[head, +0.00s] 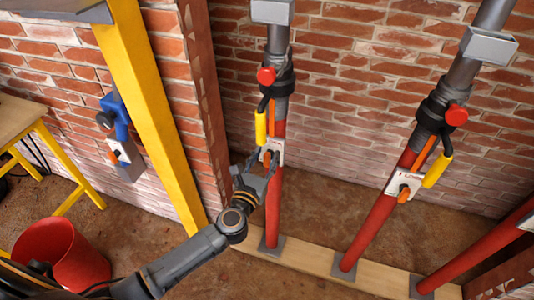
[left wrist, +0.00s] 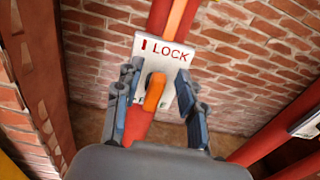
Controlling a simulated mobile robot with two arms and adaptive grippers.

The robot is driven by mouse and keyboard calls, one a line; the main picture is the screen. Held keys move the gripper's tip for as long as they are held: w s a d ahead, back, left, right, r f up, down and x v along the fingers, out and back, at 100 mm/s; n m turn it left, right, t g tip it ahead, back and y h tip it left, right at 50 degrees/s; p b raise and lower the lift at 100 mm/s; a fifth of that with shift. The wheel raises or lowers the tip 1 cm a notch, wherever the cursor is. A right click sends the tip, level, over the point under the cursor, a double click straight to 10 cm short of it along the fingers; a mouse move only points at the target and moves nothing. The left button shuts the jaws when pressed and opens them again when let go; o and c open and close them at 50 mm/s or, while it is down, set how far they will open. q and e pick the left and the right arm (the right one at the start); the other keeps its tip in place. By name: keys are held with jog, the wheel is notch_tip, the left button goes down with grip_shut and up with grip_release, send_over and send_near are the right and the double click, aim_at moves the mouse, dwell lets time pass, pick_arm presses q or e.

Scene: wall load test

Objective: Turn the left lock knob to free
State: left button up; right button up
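The left lock knob is an orange lever (left wrist: 154,92) on a white plate marked LOCK (left wrist: 165,52), mounted on the red left prop (head: 273,210). The knob stands nearly upright, its top leaning slightly right in the left wrist view. In the head view the plate (head: 278,146) shows, with the knob partly hidden by the fingers. My left gripper (head: 264,163) is at the plate. In the left wrist view its fingers (left wrist: 158,98) are open, one on each side of the knob, with gaps between. My right gripper is not in view.
A yellow handle (head: 261,126) and a red knob (head: 266,76) sit above the plate. A second prop (head: 370,232) with its own orange knob (head: 404,193) stands to the right. A yellow post (head: 150,100) and red bucket (head: 75,255) are at left. A brick wall is behind.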

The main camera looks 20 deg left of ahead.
pick_arm(q)
jog(key=shift+w, duration=0.75)
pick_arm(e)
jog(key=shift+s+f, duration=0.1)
pick_arm(q)
jog(key=shift+c, duration=0.9)
grip_shut()
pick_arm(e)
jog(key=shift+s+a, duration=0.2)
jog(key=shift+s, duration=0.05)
